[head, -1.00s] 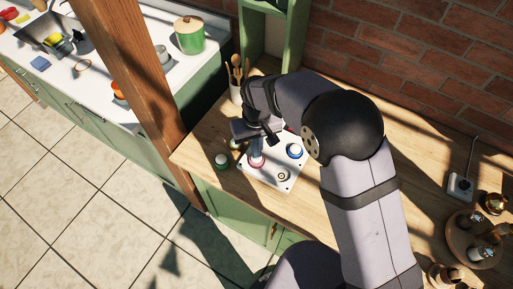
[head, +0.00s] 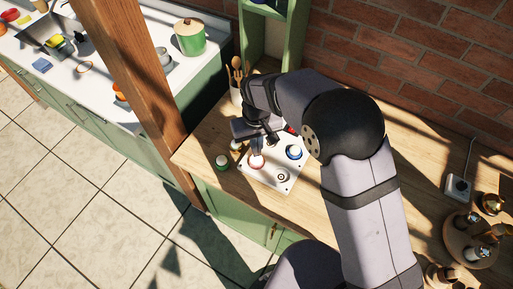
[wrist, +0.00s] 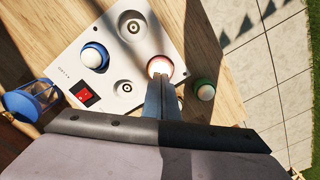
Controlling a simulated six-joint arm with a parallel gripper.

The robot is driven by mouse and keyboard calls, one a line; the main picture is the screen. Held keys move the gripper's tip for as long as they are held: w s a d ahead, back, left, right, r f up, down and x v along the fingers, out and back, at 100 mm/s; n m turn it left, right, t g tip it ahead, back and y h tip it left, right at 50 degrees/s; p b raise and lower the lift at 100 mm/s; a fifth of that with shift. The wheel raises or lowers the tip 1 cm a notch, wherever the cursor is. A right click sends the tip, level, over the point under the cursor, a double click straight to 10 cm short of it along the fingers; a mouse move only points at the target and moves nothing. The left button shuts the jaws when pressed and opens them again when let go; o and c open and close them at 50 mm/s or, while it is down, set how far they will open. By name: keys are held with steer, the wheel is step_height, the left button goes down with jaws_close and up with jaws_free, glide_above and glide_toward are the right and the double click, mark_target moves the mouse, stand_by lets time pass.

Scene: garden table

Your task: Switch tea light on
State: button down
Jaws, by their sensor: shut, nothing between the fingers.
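A white panel (head: 277,177) lies on the wooden table; it also shows in the wrist view (wrist: 113,62). A red-ringed tea light (head: 256,162) sits at the panel's edge, and its top glows warm in the wrist view (wrist: 159,66). A blue-ringed tea light (head: 294,152) sits in another spot and looks unlit. A green tea light (head: 222,162) stands on the table beside the panel. My gripper (wrist: 160,80) is shut and empty, its tips right by the red-ringed light. I cannot tell whether they touch it. A red switch (wrist: 85,97) is on the panel.
The panel has empty round recesses (wrist: 132,27). A blue lantern (wrist: 33,99) stands beside it. A utensil pot (head: 236,94) stands behind my gripper. A round wooden tray (head: 458,250) with items is at the right. Bare table lies between.

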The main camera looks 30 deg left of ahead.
steer(key=shift+r+p, duration=1.95)
steer(key=shift+r, duration=0.95)
steer(key=s+d+f+g+h, duration=0.1)
steer(key=s+d+f, duration=0.1)
steer(key=s+d, duration=0.35)
steer(key=s+d+f+g+h, duration=0.1)
steer(key=s+d+f, duration=0.15)
steer(key=d, duration=0.65)
steer(key=w+d+r+m+t+y+b, duration=0.1)
steer(key=d+r+m, duration=0.3)
steer(key=d, duration=0.8)
steer(key=w+d+r+m+t+y+b, duration=0.1)
steer(key=d+r+m, duration=0.3)
steer(key=d, duration=0.7)
steer(key=shift+d+r+m+b, duration=0.15)
steer(key=shift+d+m+b, duration=0.25)
steer(key=shift+m, duration=0.4)
